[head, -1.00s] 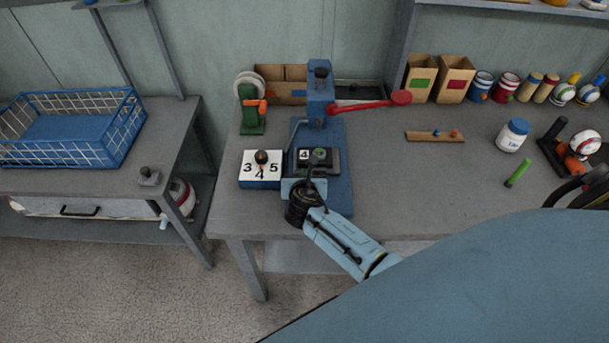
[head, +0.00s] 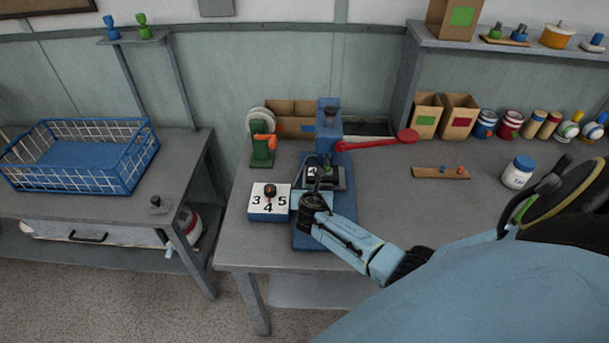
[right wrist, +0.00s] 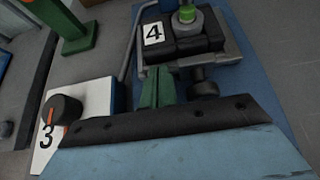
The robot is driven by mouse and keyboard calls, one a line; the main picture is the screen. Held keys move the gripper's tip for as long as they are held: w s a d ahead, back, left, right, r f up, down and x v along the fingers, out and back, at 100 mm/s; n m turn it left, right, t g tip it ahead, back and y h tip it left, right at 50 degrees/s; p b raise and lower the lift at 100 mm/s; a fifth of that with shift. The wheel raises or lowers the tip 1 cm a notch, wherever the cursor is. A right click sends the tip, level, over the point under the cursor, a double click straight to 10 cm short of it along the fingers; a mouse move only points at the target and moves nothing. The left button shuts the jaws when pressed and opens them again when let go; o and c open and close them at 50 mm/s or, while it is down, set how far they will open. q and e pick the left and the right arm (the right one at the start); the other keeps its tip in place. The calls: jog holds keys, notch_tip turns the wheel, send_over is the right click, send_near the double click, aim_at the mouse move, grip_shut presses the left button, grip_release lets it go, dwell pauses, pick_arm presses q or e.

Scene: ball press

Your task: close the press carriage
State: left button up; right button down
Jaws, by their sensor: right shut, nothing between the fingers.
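The blue press (head: 328,131) stands on the bench with a red lever (head: 380,141) pointing right. Its carriage (head: 338,177), a dark block with a white "4" label and a green-topped piece, sits on the blue base, close in front of the column. In the right wrist view the carriage (right wrist: 192,43) has a dark knob (right wrist: 203,84) at its front. My right gripper (head: 317,184) is shut and empty at the carriage's near side. Its green fingers (right wrist: 158,78) are beside the knob, at the front edge; contact is hard to tell. My left gripper is out of view.
A white-topped dial box (head: 283,200) with numbers stands just left of the press base. A green stand (head: 262,150) is behind it. The bench between is clear.

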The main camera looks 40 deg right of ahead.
jog(key=shift+w+d+r, duration=0.1)
jog(key=shift+d+r, duration=0.15)
jog(key=shift+d, duration=0.2)
jog(key=shift+s+a+p, duration=0.25)
jog(key=shift+a+p, duration=0.1)
jog(key=shift+s+a+f+p, duration=0.1)
jog(key=shift+s+a+p, duration=0.7)
jog(key=shift+s+a, duration=0.35)
jog(key=v, duration=0.3)
jog(key=p+v, duration=0.1)
jog(key=v, duration=0.3)
jog(key=p+v, duration=0.1)
jog(key=v, duration=0.2)
jog(key=shift+s+a+f, duration=0.2)
jog(key=shift+s+a, duration=0.05)
